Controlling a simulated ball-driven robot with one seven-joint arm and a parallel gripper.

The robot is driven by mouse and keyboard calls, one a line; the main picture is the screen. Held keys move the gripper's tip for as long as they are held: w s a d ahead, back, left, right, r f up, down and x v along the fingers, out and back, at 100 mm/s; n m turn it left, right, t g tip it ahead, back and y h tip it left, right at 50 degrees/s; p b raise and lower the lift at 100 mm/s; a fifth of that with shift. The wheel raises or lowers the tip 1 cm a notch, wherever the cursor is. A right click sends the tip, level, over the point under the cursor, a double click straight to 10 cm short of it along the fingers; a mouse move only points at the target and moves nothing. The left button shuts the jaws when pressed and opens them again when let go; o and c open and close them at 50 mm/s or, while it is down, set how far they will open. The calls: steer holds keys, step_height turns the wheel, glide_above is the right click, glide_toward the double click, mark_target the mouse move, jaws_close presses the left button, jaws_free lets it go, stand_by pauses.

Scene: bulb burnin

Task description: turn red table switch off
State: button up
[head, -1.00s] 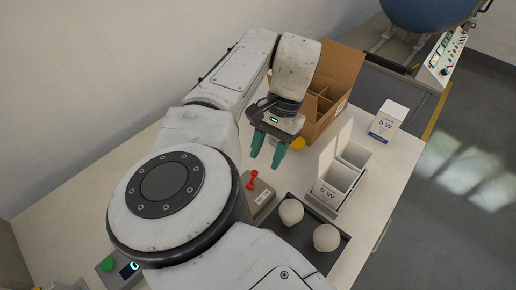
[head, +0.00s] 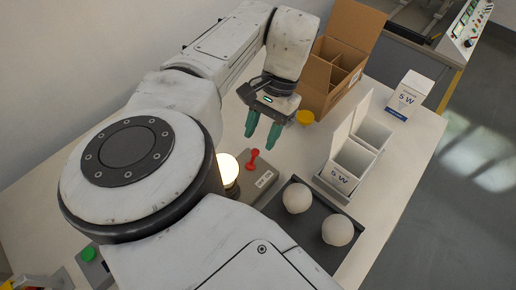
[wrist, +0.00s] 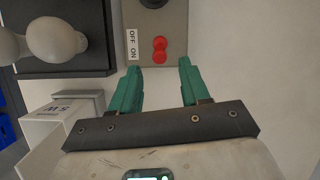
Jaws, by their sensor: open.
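The red switch lever (head: 253,158) stands on a grey switch box (head: 262,184) on the table. In the wrist view the red lever (wrist: 160,49) shows beside an "OFF ON" label (wrist: 132,45), nearer its ON end. A lit bulb (head: 228,167) glows at the left end of the box, partly behind my arm. My gripper (head: 264,130) has green fingers, open and empty. It is beyond the lever in the head view and apart from it. In the wrist view my gripper (wrist: 158,72) has the lever ahead of and between its fingertips.
A dark tray (head: 270,208) with two white bulbs (head: 297,198) lies right of the switch box. White "5 W" cartons (head: 345,170) and an open cardboard box (head: 318,98) stand farther back. A yellow round thing (head: 305,117) is near my gripper. Table left of the gripper is clear.

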mark_target(256, 151)
steer(key=shift+b+x, duration=1.1)
steer(key=shift+x, duration=0.6)
steer(key=shift+c, duration=0.4)
jaws_close()
